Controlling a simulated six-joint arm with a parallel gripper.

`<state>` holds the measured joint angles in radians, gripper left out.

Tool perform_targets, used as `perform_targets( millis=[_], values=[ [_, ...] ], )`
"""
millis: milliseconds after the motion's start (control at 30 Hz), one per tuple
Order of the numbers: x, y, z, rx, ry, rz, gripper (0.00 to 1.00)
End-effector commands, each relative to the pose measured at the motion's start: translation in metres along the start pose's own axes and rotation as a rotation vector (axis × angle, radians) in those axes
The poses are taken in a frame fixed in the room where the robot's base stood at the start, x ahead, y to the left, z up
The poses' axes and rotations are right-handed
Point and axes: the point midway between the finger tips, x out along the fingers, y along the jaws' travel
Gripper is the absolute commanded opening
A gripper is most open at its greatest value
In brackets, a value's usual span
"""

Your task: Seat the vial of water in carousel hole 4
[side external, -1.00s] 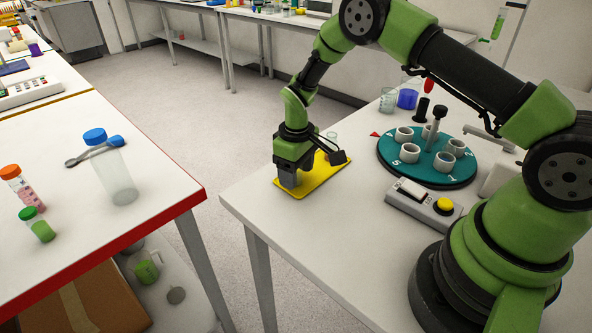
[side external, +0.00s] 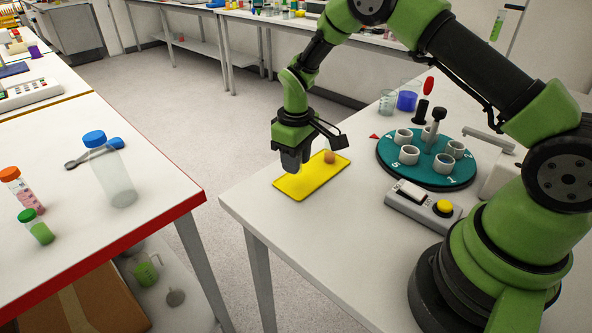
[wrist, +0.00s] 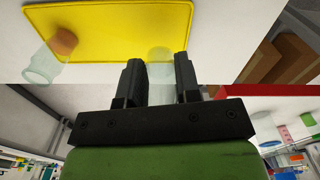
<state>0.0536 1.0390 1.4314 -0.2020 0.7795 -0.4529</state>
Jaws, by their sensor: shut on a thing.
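My gripper (side external: 294,166) is above the yellow mat (side external: 303,184) on the right-hand table. In the wrist view my gripper (wrist: 160,78) is shut on a clear vial (wrist: 160,60), presumably the water, held between the two dark fingers. The vial is hard to make out in the side view. A second vial, with an orange-brown part (side external: 330,157), stands at the mat's far end; it also shows in the wrist view (wrist: 42,64). The teal carousel (side external: 392,163) carries several white ring holders.
A control box with a yellow button (side external: 444,207) sits in front of the carousel. A beaker (side external: 387,101) and blue cup (side external: 407,101) stand behind. The table between mat and carousel is clear.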

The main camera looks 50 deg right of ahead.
Motion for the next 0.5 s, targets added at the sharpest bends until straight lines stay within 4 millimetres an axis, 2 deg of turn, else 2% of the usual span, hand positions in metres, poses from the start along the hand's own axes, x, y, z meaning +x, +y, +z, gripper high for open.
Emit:
perform_targets(
  millis=[100, 300, 367, 467, 500],
  values=[
    [-0.027, 0.000, -0.001, 0.000, 0.005, 0.002, 0.08],
    [-0.056, 0.006, 0.000, 0.012, 0.002, 0.002, 0.08],
    [-0.060, 0.016, 0.001, 0.032, 0.002, 0.002, 0.08],
    [-0.062, 0.046, 0.007, 0.096, 0.001, 0.001, 0.08],
    [-0.062, 0.063, 0.011, 0.131, 0.000, 0.001, 0.08]
  ],
)
